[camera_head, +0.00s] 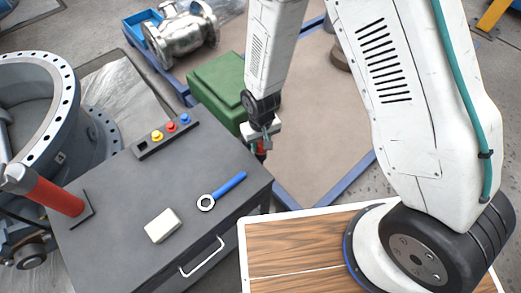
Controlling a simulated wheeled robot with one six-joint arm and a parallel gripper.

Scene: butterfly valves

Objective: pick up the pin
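A dark rack (167,140) on the grey cabinet top holds a yellow pin (157,136), a red pin (170,126) and a blue pin (185,118) in a row. A black square spot shows at the rack's left end. My gripper (261,150) hangs down to the right of the rack, by the cabinet's far right corner and in front of the green box. It is apart from the rack. A small red patch shows at its fingertips; I cannot tell what it is or whether the fingers are shut.
A blue-handled ring wrench (222,191) and a white block (162,226) lie on the grey cabinet (120,200). A red-handled tool (52,195) is at its left edge. A green box (216,92) and a metal valve (183,32) stand behind. A large flanged pipe (62,75) is at left.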

